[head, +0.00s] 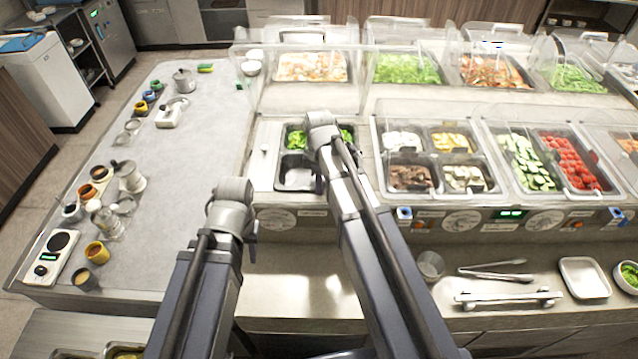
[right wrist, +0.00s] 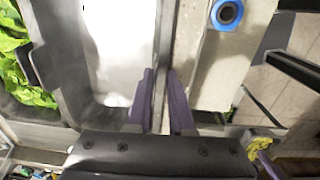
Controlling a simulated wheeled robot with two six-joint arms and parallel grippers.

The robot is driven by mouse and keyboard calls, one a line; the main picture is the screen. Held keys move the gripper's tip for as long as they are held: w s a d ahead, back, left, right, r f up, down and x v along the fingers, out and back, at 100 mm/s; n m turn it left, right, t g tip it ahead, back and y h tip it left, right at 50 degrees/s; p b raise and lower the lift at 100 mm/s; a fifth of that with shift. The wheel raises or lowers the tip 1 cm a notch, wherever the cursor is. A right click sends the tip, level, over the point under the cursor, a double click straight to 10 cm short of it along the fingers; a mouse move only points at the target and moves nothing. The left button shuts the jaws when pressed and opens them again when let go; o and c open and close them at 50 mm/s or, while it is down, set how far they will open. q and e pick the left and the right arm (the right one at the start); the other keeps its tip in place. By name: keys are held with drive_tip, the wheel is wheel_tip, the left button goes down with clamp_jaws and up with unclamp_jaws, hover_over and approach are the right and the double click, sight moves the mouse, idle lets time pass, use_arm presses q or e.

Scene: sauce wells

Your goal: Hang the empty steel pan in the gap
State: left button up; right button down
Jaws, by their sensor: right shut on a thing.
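The empty steel pan (head: 297,175) is at the front of the leftmost well, in front of the leafy greens (head: 296,138). In the right wrist view its bare bright inside (right wrist: 120,50) fills the upper middle. My right gripper (right wrist: 160,80) has its purple fingers on either side of the pan's rim and is shut on it. In the head view my right arm hides most of that gripper (head: 318,183) and part of the pan. I cannot tell whether the pan's rim rests fully on the well's edge. My left gripper (head: 253,230) is low over the counter, its fingers mostly hidden.
Divided wells (head: 435,160) of food stand to the right, with clear covers (head: 300,85) behind. A grey counter (head: 190,190) with jars and a scale (head: 50,258) lies left. Tongs (head: 495,272) and a white tray (head: 583,277) lie on the front shelf.

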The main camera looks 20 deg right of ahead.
drive_tip(key=shift+s+a+f+b, duration=0.15)
drive_tip(key=shift+s+f+b, duration=0.1)
drive_tip(key=shift+s+b, duration=0.15)
drive_tip(key=c, duration=0.8)
unclamp_jaws()
drive_tip(key=shift+s, duration=0.1)
drive_tip(key=shift+c, duration=0.2)
drive_tip(key=shift+o, duration=0.6)
drive_tip(key=shift+w+r+p, duration=0.25)
drive_tip(key=shift+r+p, duration=0.2)
drive_tip(key=shift+p, duration=0.25)
wheel_tip(320, 180, up, 8)
drive_tip(key=p, duration=0.7)
drive_tip(key=shift+f, duration=0.25)
drive_tip(key=shift+f, duration=0.1)
